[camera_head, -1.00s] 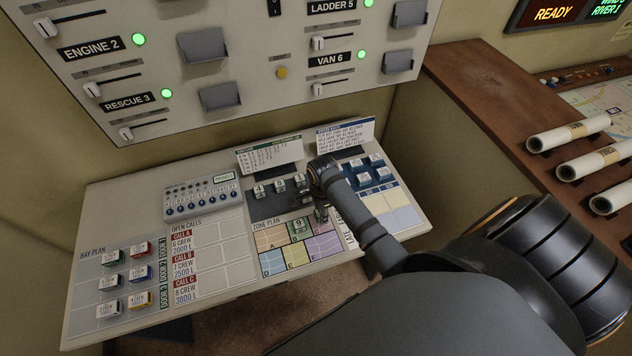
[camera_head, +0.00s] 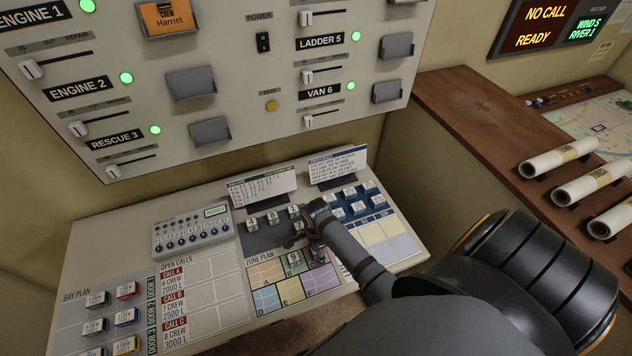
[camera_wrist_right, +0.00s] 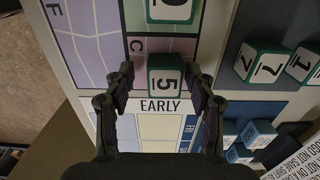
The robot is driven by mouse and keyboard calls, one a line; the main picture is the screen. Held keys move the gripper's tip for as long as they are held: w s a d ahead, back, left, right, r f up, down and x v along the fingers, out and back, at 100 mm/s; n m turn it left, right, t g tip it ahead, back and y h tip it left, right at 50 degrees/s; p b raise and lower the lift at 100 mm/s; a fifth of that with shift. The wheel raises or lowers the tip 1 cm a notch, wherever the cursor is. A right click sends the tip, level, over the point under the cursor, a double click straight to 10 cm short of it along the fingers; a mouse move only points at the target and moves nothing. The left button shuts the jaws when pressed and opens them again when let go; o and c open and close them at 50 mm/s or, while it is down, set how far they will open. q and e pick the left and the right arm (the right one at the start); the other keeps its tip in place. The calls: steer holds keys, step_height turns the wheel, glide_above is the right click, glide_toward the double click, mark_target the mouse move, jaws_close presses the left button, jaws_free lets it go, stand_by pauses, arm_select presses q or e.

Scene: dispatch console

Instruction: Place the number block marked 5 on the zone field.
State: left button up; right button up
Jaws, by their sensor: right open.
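The number block marked 5 (camera_wrist_right: 165,82) has a white face and green sides. In the right wrist view it sits on the pink C field of the zone plan, by the edge with the EARLY label. My right gripper (camera_wrist_right: 164,90) is open, with a finger on either side of the block. I cannot tell whether the fingers touch it. In the head view my right gripper (camera_head: 318,248) is over the right part of the zone plan (camera_head: 267,273) and largely hides the block. Another block, reading like 9 (camera_head: 293,259), sits on the green field beside it. My left gripper is not in view.
More number blocks (camera_wrist_right: 262,66) stand on the dark tray behind the plan. Blue blocks (camera_head: 350,192) stand at the right, below an upright card (camera_head: 338,165). The D field (camera_head: 266,299) and E field are clear. Coloured bay blocks (camera_head: 125,316) are at far left.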

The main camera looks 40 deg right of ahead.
steer(key=shift+w+d, duration=0.1)
steer(key=shift+w, duration=0.05)
steer(key=shift+d+r, duration=0.1)
steer(key=shift+r, duration=0.1)
step_height(320, 180, up, 6)
steer(key=shift+f+b, duration=0.25)
steer(key=shift+b, duration=0.55)
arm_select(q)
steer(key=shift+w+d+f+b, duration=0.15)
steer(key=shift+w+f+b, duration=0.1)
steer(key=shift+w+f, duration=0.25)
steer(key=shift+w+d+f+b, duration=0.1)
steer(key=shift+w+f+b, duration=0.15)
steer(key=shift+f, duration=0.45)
arm_select(e)
step_height(320, 180, up, 6)
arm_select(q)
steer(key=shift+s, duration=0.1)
